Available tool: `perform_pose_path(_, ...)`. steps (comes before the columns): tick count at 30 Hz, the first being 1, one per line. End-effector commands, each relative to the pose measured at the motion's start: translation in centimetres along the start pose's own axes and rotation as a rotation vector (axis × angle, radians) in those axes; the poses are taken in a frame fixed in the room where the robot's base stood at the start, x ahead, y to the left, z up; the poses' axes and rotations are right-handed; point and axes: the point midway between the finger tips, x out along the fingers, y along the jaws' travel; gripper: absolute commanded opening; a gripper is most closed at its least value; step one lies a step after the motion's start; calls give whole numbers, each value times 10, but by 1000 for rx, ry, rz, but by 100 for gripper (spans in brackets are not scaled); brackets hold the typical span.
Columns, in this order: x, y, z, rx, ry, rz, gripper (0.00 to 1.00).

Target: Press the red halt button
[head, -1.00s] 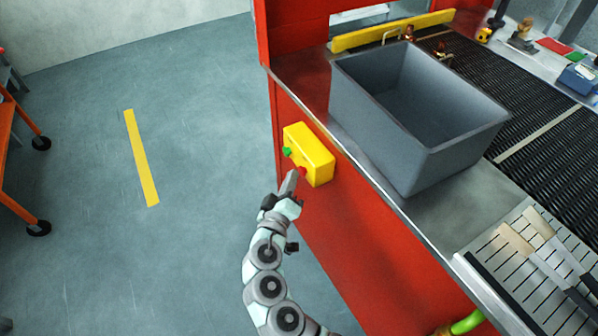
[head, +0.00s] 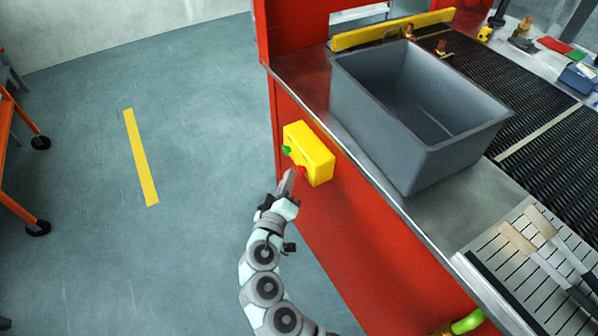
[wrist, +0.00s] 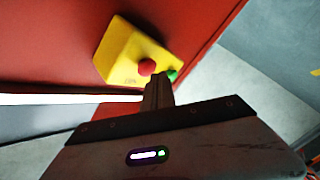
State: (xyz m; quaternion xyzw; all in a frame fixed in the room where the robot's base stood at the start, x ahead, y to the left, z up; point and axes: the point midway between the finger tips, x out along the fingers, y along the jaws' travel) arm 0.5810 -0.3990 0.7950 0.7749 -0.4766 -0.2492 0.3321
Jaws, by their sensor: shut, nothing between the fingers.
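The red halt button (wrist: 147,67) sits on a yellow box (wrist: 124,52) fixed to the red side panel. A green button (wrist: 172,75) is beside it on the same box. In the head view the yellow box (head: 311,153) is on the machine's side, with the red button (head: 302,169) partly hidden near my fingertips and the green button (head: 287,150) further up. My gripper (head: 289,176) is shut and empty, its tips pointing at the box close to the red button. It also shows in the wrist view (wrist: 158,84), tips just below the red button; I cannot tell whether they touch.
A grey bin (head: 431,150) stands on the metal ledge above the box. A black mesh belt (head: 470,62) and a slatted rack (head: 530,250) with utensils lie to the right. The floor to the left is clear, with an orange cart (head: 12,150) at the far left.

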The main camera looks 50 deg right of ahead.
Motion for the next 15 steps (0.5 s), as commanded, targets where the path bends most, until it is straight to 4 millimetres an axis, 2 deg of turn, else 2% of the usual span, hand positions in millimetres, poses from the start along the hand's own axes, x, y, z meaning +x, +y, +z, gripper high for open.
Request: perform_pose_path(15, -7, -7, -5, 0, 0, -1, 0)
